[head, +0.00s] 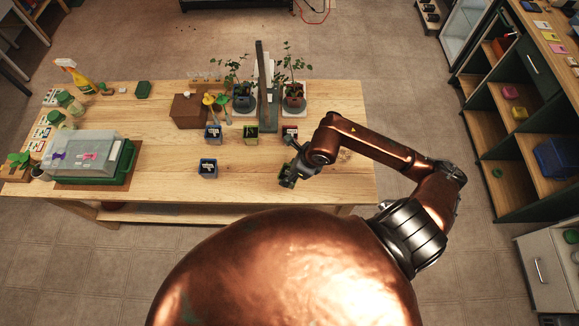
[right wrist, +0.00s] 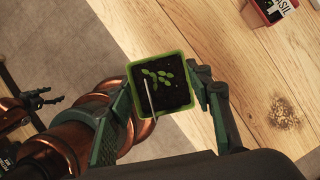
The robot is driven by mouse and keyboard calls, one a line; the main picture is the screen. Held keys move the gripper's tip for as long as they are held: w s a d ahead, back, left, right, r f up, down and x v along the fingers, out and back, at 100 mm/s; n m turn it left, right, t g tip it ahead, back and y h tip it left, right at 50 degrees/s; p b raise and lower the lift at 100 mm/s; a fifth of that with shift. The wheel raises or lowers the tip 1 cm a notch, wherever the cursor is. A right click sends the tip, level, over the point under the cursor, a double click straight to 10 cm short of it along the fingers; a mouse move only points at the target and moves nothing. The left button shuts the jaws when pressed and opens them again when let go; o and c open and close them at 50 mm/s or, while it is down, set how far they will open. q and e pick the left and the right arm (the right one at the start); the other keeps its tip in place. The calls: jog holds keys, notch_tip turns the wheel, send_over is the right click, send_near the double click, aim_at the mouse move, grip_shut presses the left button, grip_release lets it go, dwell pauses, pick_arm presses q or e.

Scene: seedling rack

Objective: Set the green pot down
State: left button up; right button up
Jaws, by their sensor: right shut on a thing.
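The green pot (right wrist: 186,108) is square, with a bright green rim, dark soil, small green leaves and a pale stick. It sits between the two fingers of my right gripper (right wrist: 165,98), which is shut on it. In the head view my right gripper (head: 288,180) is at the front right part of the wooden table (head: 245,187); the pot hardly shows there. In the right wrist view the table's edge passes behind the pot, with floor to its left. I cannot tell the height of its bottom above the table.
A red pot (head: 290,132), a yellow-green pot (head: 251,133) and blue pots (head: 213,133) (head: 208,168) stand left of and behind my right gripper. Two leafy plants, a brown box (head: 188,111) and a lidded tray (head: 84,155) are farther off.

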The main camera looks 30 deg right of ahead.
jog(key=w+d+f, duration=0.1)
jog(key=w+f, duration=0.1)
jog(key=f, duration=0.1)
jog(key=w+d+f+p, duration=0.1)
jog(key=w+f, duration=0.1)
jog(key=f, duration=0.1)
jog(key=w+d+f, duration=0.1)
jog(key=w+f, duration=0.1)
jog(key=f, duration=0.2)
jog(key=shift+w+d+p, duration=0.25)
jog(key=shift+d+p, duration=0.1)
jog(key=shift+d, duration=0.05)
jog(key=shift+f, duration=0.1)
jog(key=o, duration=1.2)
jog(key=shift+o, duration=0.2)
jog(key=shift+d+r, duration=0.1)
jog(key=shift+r, duration=0.1)
jog(key=v, duration=1.1)
jog(key=shift+s+r+b, duration=0.2)
jog(key=shift+r+b, duration=0.1)
jog(key=shift+b, duration=0.15)
